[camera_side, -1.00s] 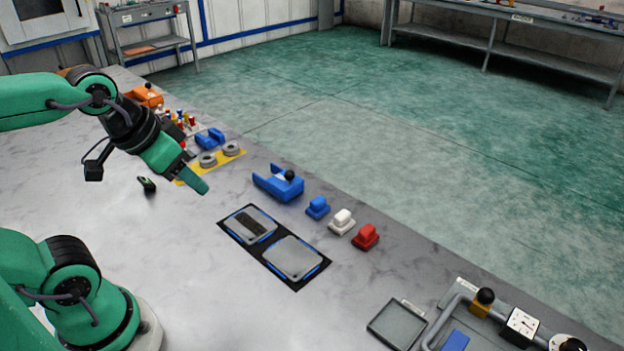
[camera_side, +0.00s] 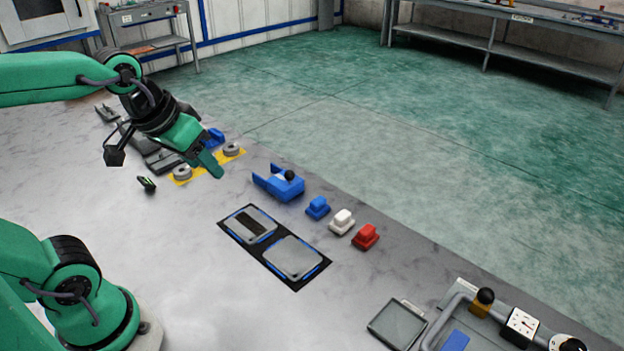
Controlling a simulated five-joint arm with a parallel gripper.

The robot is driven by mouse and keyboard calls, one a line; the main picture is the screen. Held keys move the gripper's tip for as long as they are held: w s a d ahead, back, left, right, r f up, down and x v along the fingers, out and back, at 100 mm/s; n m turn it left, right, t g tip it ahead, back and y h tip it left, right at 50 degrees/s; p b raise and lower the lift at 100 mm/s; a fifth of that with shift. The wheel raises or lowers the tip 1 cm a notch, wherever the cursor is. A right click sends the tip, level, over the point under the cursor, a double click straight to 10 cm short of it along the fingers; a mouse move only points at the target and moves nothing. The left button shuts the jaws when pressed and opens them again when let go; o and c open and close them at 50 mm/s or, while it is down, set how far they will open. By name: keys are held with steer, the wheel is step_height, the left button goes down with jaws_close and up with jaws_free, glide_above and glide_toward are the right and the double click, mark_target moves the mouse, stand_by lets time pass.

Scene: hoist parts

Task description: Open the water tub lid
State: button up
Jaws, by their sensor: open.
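My gripper (camera_side: 207,166) is in the air at the upper left, angled down and to the right, in front of a yellow strip with grey rings. It looks empty. The jaw gap is hard to see from this side. No tub lid can be clearly told apart. A shallow dark grey square piece (camera_side: 397,325) with a small label lies at the lower right, far from my gripper; I cannot tell if it is a lid. Beside it stands a grey unit (camera_side: 450,300) with a bent pipe and a blue block, cut by the frame edge.
A black mat (camera_side: 297,288) holds two grey plates. Behind it are a blue forked part (camera_side: 290,190) and blue (camera_side: 317,208), white (camera_side: 342,221) and red (camera_side: 365,236) blocks. A small dark item (camera_side: 147,184) lies left.

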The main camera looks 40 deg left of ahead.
steer(key=w+a+n, duration=0.1)
steer(key=w+n, duration=0.2)
steer(key=w, duration=0.4)
steer(key=n+g, duration=0.3)
steer(key=n, duration=0.8)
glide_above(289, 171)
steer(key=s, duration=0.2)
step_height(289, 171, down, 13)
steer(key=shift+w+a+r, duration=0.1)
steer(key=shift+w+a, duration=0.05)
steer(key=shift+w+f, duration=0.25)
steer(key=shift+f, duration=1)
steer(key=shift+w+f, duration=0.2)
steer(key=shift+f, duration=1.1)
steer(key=shift+w+f, duration=0.25)
steer(key=shift+f, duration=1)
steer(key=shift+c, duration=0.2)
